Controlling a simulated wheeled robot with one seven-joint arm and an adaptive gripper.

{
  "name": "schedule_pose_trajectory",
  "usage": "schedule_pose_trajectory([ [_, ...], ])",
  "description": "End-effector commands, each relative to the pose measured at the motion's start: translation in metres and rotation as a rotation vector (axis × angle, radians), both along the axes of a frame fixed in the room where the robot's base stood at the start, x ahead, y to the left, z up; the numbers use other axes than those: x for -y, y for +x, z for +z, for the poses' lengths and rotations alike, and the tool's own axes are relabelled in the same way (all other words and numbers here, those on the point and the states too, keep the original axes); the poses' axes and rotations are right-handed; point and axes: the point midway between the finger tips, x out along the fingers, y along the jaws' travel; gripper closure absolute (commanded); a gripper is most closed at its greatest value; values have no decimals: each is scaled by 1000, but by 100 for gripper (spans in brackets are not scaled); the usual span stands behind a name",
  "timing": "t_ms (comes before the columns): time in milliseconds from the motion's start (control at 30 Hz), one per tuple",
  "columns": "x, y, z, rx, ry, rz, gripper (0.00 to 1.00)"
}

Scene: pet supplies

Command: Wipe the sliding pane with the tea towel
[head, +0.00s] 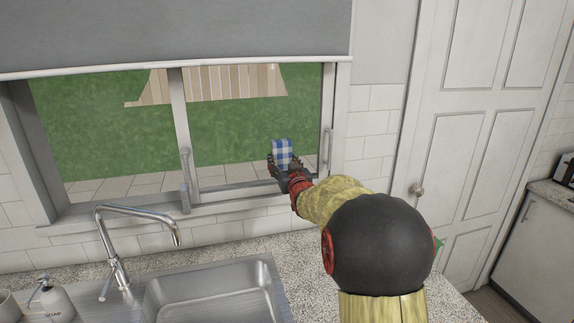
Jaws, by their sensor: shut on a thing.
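The tea towel (282,153) is a small blue-and-white checked cloth. My gripper (279,165) is shut on it and holds it up in front of the right-hand pane (235,145) of the window. The cloth appears at or close to the glass; I cannot tell whether it touches. The window has two panes split by a pale upright frame, with a handle at the middle (186,175) and another at the right edge (327,147). I cannot tell for sure which pane slides. My gripper and forearm hide the pane's lower right part.
Below the window are a steel sink (215,296), a tap (118,245) and a soap dispenser (53,300) on a speckled counter (310,262). A grey blind (170,30) hangs over the window top. A white door (480,110) stands at right.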

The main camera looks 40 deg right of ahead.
Motion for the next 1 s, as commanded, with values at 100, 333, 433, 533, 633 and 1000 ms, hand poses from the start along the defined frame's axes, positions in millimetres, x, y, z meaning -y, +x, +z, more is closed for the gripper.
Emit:
schedule_pose_trajectory([
  [100, -10, 6, -1, 2, 0, 2, 69],
  [333, -25, 15, -2, 2, -1, 2, 69],
  [433, -30, 18, -1, 2, 0, 2, 69],
  [533, -32, 19, 0, 1, 0, 2, 69],
  [633, -35, 20, 0, 2, -1, 2, 69],
  [1000, -62, 31, -2, 2, 0, 3, 69],
])
